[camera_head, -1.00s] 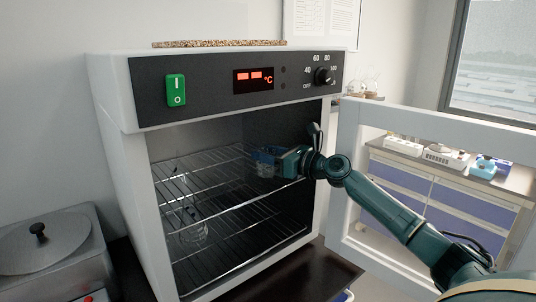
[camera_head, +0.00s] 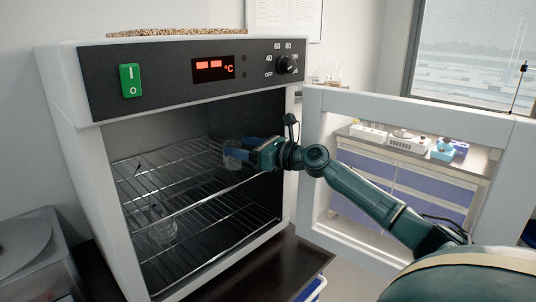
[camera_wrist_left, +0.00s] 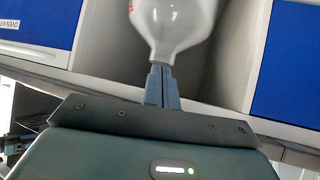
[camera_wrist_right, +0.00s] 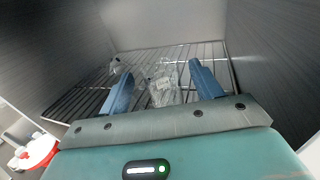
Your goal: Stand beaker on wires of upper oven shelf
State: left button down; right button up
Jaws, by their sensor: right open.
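The clear glass beaker (camera_head: 232,158) is at the right part of the upper wire shelf (camera_head: 165,172) inside the open oven (camera_head: 66,120). It also shows in the right wrist view (camera_wrist_right: 163,90), upright over the shelf wires between the blue fingers. My right gripper (camera_head: 240,153) reaches in through the doorway; its fingers (camera_wrist_right: 160,82) are apart, one on each side of the beaker, with gaps visible. My left gripper (camera_wrist_left: 163,72) shows only in its wrist view. Its fingers are together, and a pale bulb-shaped thing (camera_wrist_left: 172,25) shows just beyond their tips; whether they touch it is unclear.
A glass vessel (camera_head: 163,230) sits on the lower shelf. The opened oven door (camera_head: 400,100) stands right, with my right arm in front. The front middle of the upper shelf looks free.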

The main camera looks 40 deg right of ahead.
pick_arm(q)
jog(key=shift+w+d+r+h+b, duration=0.15)
jog(key=shift+d+b, duration=0.15)
jog(key=shift+b, duration=0.3)
jog(key=shift+w+d+h+b, duration=0.15)
jog(key=shift+d+b, duration=0.1)
jog(key=shift+b, duration=0.3)
pick_arm(e)
jog(key=v, duration=0.9)
pick_arm(q)
jog(key=shift+s+f, duration=0.15)
jog(key=shift+f, duration=0.05)
